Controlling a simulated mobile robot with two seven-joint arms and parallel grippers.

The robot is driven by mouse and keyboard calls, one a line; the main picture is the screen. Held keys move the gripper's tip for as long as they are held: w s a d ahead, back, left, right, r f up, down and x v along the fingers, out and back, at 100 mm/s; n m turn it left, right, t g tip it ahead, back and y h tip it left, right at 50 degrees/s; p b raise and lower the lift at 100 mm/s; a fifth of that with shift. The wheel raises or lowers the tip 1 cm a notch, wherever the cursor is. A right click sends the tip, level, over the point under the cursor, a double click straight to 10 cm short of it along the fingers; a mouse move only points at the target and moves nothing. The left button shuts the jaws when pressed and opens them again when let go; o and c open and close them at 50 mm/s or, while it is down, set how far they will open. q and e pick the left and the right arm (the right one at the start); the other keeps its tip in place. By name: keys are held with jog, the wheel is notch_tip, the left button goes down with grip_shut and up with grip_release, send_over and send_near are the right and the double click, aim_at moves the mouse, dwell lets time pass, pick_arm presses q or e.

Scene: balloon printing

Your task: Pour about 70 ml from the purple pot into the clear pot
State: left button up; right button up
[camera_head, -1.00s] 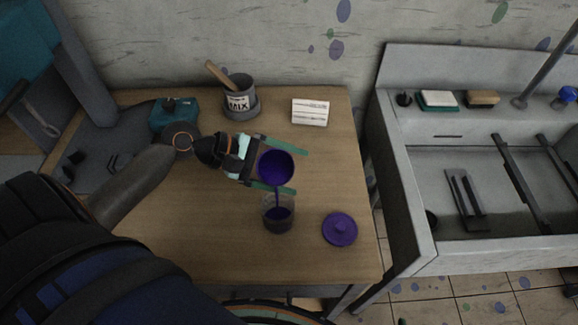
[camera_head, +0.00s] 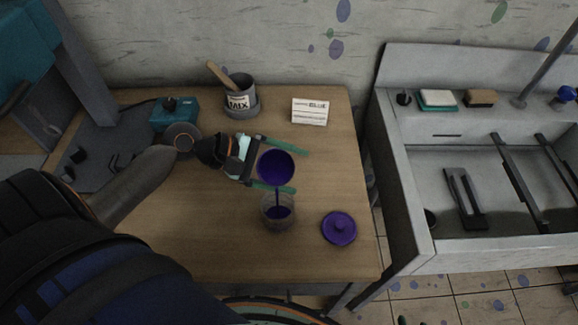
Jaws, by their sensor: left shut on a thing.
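My left gripper (camera_head: 276,166) is shut on the purple pot (camera_head: 275,167), with one green finger on each side of it. The pot is tilted, its open mouth towards the camera, above and behind the clear pot. A thin purple stream (camera_head: 277,196) runs from its lip down into the clear pot (camera_head: 279,220). The clear pot stands upright on the wooden table, with purple liquid in its lower part; I cannot read the amount. A purple lid (camera_head: 339,228) with a knob lies on the table to the right of the clear pot. My right gripper is not in view.
A grey MIX cup (camera_head: 240,97) with a wooden stick stands at the back of the table (camera_head: 190,243). A white card (camera_head: 310,112) lies to its right. A teal box (camera_head: 174,114) is at the back left. A grey sink (camera_head: 470,190) stands beyond the right edge.

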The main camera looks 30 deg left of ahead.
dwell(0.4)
pick_arm(q)
jog(key=shift+f+m+t+y, duration=0.1)
jog(key=shift+m+t+y, duration=0.3)
jog(key=shift+m+t, duration=0.35)
dwell(1.3)
jog(key=shift+n+g, duration=0.25)
jog(key=shift+n+g+h, duration=0.6)
jog(key=shift+n+g, duration=0.2)
jog(key=shift+n, duration=0.1)
jog(key=shift+s+d+n+g+h, duration=0.15)
jog(key=shift+s+n+g+h, duration=0.15)
jog(key=shift+n+g, duration=0.15)
jog(key=shift+s+d+f+n+g+h, duration=0.1)
jog(key=shift+s+d+n+g+h, duration=0.05)
jog(key=shift+n+g+h, duration=0.35)
jog(key=shift+s+d+f+n+g+h, duration=0.15)
jog(key=shift+n+g+h, duration=0.15)
jog(key=shift+n, duration=0.25)
jog(key=shift+r, duration=0.1)
